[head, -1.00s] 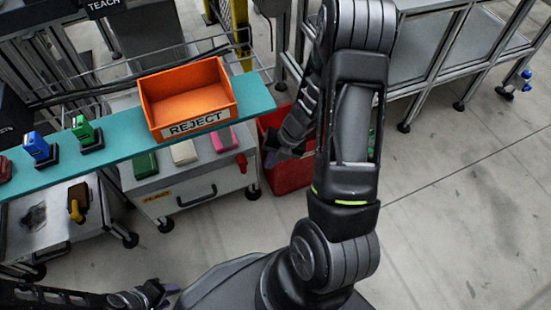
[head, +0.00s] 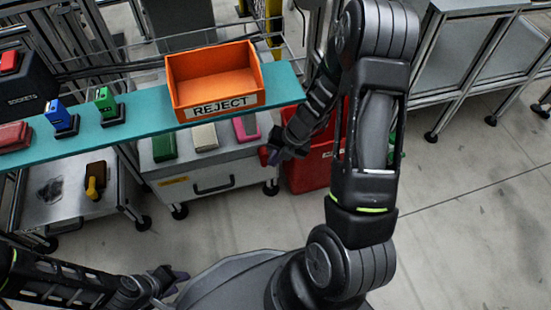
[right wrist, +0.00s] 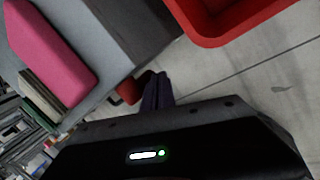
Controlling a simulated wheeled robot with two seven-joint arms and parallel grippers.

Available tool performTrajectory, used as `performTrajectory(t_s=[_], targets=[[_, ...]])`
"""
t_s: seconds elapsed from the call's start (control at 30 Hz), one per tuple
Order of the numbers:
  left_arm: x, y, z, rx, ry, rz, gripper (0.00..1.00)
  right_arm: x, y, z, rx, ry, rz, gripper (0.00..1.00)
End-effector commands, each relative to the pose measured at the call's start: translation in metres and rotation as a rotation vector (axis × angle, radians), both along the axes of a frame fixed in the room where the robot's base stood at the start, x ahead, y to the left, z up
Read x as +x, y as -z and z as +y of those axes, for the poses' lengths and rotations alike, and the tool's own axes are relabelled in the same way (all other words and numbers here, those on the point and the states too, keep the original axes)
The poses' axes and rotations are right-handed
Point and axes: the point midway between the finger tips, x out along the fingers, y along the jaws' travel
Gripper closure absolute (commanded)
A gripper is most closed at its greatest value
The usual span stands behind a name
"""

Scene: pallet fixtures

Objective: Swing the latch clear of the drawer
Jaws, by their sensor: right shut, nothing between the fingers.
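The drawer (head: 222,184) with a dark handle is in the front of the grey cart. The latch is a small red piece (right wrist: 127,91) at the cart's edge in the right wrist view.
A teal shelf (head: 140,118) with an orange REJECT bin (head: 215,78) overhangs the cart. A red bin (head: 310,165) stands right of the cart, also close in the right wrist view (right wrist: 225,35). Pink, white and green blocks lie on the cart top.

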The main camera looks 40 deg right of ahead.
Motion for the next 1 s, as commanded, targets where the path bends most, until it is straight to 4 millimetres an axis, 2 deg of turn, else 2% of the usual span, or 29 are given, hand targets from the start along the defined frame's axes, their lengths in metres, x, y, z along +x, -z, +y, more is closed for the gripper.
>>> performTrajectory(t_s=[1.0], targets=[[0.002,0.014,0.000,0.001,-0.003,-0.005,0.64,0.001,0.007,0.003,0.173,0.002,-0.060,1.00]])
